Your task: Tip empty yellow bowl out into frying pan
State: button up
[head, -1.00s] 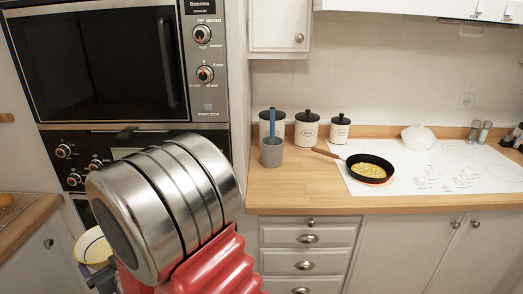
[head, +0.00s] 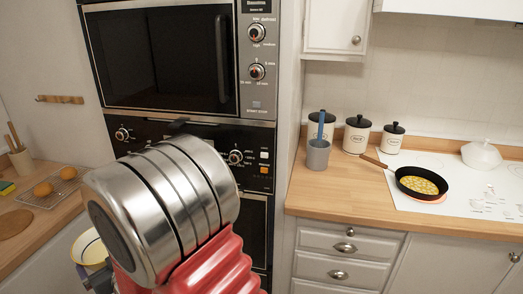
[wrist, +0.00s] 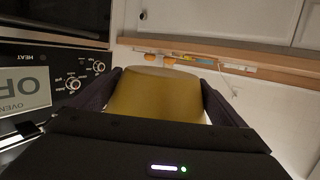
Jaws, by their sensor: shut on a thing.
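The yellow bowl (wrist: 158,95) is between the two dark fingers of my gripper (wrist: 160,92) in the wrist view, which are shut on it. In the head view the bowl (head: 90,249) shows at the lower left, partly hidden behind my arm. A yellow, spotted food (head: 418,185) lies in the pan. The bowl is far from the pan, on the other side of my arm.
Wall ovens (head: 165,60) stand straight ahead. A grey cup (head: 318,155) with a blue utensil and black-lidded canisters (head: 356,136) stand left of the pan. A white lidded dish (head: 481,154) is behind it. A rack with orange items (head: 50,188) lies on the left counter.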

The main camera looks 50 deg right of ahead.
aim_at(421, 184)
jog(key=u, duration=0.35)
jog(key=k, duration=1.5)
jog(key=z, duration=0.35)
